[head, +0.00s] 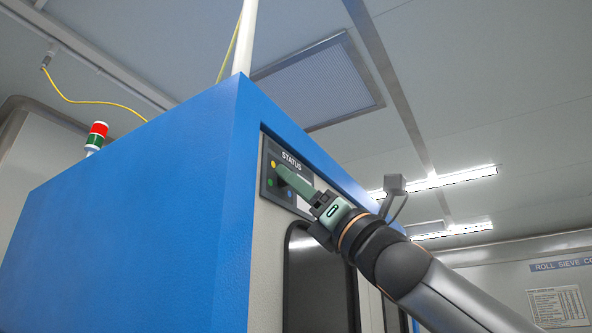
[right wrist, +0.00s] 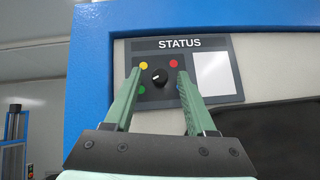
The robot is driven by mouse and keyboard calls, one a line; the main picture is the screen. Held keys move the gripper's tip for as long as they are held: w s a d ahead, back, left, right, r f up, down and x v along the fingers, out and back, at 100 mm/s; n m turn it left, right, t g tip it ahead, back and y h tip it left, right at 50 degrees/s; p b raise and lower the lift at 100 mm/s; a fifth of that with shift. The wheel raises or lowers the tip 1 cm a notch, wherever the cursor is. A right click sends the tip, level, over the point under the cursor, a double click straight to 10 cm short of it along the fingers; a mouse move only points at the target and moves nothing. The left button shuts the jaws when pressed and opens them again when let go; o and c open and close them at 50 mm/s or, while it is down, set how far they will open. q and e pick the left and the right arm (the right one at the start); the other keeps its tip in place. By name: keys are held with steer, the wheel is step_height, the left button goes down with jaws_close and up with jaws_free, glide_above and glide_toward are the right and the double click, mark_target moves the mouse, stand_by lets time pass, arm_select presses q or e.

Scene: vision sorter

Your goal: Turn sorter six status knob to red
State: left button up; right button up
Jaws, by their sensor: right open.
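The status panel (head: 272,150) is a dark plate on the blue machine, labelled STATUS. In the right wrist view, the black round status knob (right wrist: 160,77) has a short white pointer mark on its left part, pointing roughly left. Around it are a yellow dot (right wrist: 143,62) at upper left, a red dot (right wrist: 174,63) at upper right and a green dot (right wrist: 141,89) at lower left. My right gripper (right wrist: 159,73) is open, its green fingers on either side of the knob, apart from it. In the head view my right gripper (head: 281,173) hides the knob. My left gripper is out of view.
The blue machine housing (head: 130,210) fills the left of the head view, with a red and green signal lamp (head: 96,136) behind it. A white label (right wrist: 212,73) sits right of the knob. A dark window (right wrist: 275,125) lies below the panel.

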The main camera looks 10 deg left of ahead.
steer(key=shift+a+r, duration=0.15)
steer(key=shift+c, duration=0.3)
jaws_close()
stand_by(0.3)
